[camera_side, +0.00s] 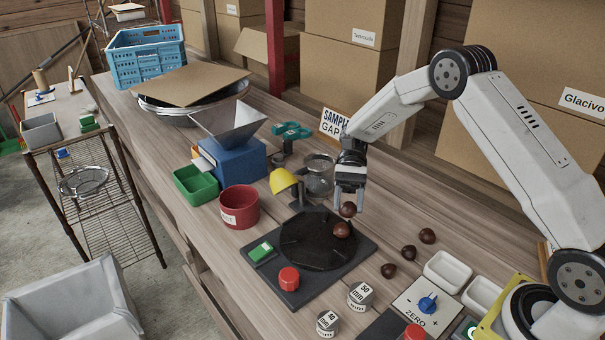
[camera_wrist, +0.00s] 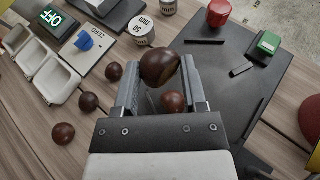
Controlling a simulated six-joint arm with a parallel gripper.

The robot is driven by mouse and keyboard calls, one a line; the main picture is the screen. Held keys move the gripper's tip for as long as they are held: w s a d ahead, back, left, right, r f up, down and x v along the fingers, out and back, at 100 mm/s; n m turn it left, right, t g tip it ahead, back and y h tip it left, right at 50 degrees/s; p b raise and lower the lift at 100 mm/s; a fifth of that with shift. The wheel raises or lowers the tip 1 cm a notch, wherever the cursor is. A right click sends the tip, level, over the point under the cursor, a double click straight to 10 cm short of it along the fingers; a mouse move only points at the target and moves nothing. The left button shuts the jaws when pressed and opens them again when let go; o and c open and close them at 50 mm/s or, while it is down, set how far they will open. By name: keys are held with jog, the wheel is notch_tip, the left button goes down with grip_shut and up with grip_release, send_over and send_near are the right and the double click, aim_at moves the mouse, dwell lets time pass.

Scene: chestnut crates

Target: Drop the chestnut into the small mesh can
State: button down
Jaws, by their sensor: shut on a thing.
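My gripper (camera_side: 348,207) is shut on a chestnut (camera_side: 348,210), held at its fingertips above the black round plate. The held chestnut (camera_wrist: 160,68) looks large and brown between the fingers in the wrist view. A second chestnut (camera_side: 341,230) lies on the plate just below it; it also shows between the fingers, farther off, in the wrist view (camera_wrist: 172,102). The small mesh can (camera_side: 319,178) is a grey see-through cylinder standing behind and left of my gripper in the side view. I do not make it out in the wrist view.
Three loose chestnuts (camera_side: 408,252) lie on the bench to the right. A red can (camera_side: 239,206), a green bin (camera_side: 195,184) and a blue hopper (camera_side: 232,158) stand left.

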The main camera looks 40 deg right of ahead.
jog(key=w+d+r+m+t+h, duration=0.1)
jog(key=w+d+r+m+t, duration=0.45)
jog(key=w+m+t, duration=0.4)
jog(key=w+d+r+m+t+h, duration=0.1)
jog(key=w+d+r+m+t, duration=0.4)
jog(key=w+m+t, duration=0.45)
notch_tip(320, 180, down, 6)
jog(key=d+t, duration=0.1)
jog(key=shift+s+d+m+h, duration=0.3)
jog(key=shift+s+h, duration=0.1)
jog(key=shift+f, duration=2.9)
